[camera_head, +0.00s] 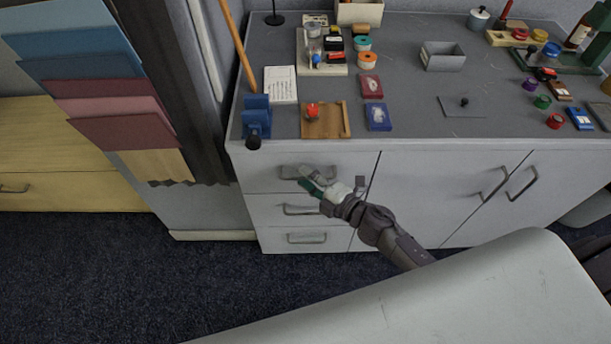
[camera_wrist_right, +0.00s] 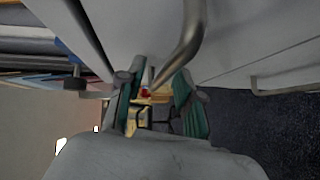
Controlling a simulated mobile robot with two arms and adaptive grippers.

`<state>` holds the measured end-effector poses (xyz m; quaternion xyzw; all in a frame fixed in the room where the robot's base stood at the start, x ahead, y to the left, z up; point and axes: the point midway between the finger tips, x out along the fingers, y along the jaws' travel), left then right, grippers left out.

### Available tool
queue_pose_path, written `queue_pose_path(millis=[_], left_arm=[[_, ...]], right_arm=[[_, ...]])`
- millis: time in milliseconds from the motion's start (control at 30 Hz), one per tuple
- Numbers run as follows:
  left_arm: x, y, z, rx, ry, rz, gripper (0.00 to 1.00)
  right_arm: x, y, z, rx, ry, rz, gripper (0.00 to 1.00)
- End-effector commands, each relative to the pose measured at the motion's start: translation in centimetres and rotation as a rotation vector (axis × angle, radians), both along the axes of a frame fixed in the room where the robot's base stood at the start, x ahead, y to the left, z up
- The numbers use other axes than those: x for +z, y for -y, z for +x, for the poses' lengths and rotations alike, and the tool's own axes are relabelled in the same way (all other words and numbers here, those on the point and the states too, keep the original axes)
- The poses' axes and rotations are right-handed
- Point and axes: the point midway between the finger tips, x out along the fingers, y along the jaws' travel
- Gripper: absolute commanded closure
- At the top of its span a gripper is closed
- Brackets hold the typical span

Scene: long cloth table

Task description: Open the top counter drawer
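The top drawer (camera_head: 259,172) is in the left part of the white counter and looks closed, its front in line with the drawers below. My left gripper is not in view.
Two more drawers (camera_head: 268,210) with bar handles sit below, and cupboard doors (camera_head: 430,185) are to the right. The countertop (camera_head: 420,105) holds several small items, including a blue stand (camera_head: 257,115) near its front left edge. Dark carpet (camera_head: 190,285) lies clear in front at left.

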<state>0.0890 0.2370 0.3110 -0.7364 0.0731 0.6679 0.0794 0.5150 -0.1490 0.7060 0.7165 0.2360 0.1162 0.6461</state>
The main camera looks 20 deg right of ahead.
Motion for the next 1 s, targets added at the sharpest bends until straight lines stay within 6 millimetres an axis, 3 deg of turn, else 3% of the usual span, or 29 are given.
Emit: queue_pose_path(millis=[367,600,1000], left_arm=[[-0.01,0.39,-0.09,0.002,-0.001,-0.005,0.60],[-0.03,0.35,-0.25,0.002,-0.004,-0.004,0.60],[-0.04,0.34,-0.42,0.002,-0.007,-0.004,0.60]], right_arm=[[-0.10,-0.37,0.63,0.000,0.000,0.000,0.65],[-0.10,-0.35,0.62,0.000,0.000,0.000,1.00],[-0.13,-0.33,0.59,0.000,-0.001,0.000,1.00]])
